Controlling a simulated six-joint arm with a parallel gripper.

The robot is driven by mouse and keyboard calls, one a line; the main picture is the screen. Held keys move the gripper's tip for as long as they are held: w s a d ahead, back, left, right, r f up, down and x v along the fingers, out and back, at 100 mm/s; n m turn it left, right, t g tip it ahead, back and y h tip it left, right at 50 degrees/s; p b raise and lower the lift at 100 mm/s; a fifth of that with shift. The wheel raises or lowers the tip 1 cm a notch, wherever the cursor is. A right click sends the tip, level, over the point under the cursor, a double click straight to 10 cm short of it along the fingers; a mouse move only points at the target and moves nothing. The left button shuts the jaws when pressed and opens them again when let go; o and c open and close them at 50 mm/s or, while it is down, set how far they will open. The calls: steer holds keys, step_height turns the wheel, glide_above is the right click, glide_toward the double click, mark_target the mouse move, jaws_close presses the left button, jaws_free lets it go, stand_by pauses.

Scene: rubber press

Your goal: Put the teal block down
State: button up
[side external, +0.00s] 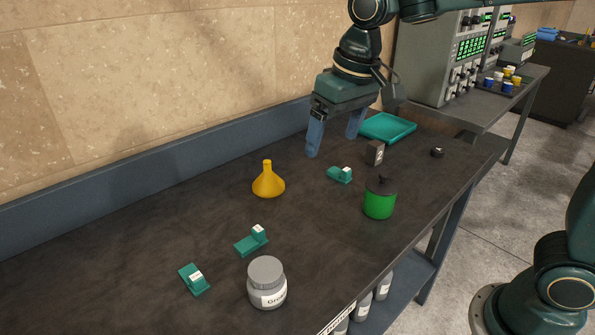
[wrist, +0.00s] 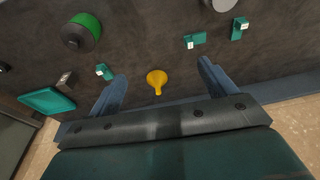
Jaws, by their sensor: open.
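Three teal blocks with white labels lie on the dark bench, and I cannot tell which one the task means. One teal block (side external: 340,175) lies nearest my gripper, a second (side external: 250,241) lies mid-bench, and a third (side external: 194,280) lies at the near left. In the wrist view they also show: the nearest (wrist: 104,71) by the left finger, the others (wrist: 195,41) (wrist: 239,28) at upper right. My gripper (side external: 332,146) is open and empty above the bench, near the wall side; both fingers also show in the wrist view (wrist: 162,71).
A yellow funnel (side external: 268,181) stands near the wall. A green pot with a dark lid (side external: 379,202), a small dark block (side external: 375,153), a teal tray (side external: 386,128) and a black knob (side external: 437,152) are to the right. A grey jar (side external: 266,283) stands in front.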

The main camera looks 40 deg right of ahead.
steer(key=s+d+t, duration=0.1)
steer(key=s+d, duration=0.3)
steer(key=s, duration=0.6)
steer(key=s+d+f+t, duration=0.1)
steer(key=s+d, duration=0.3)
steer(key=s, duration=0.5)
steer(key=shift+s+d+f+t+h, duration=0.25)
steer(key=shift+s+t+h, duration=0.1)
steer(key=shift+t, duration=0.25)
steer(key=shift+o, duration=0.7)
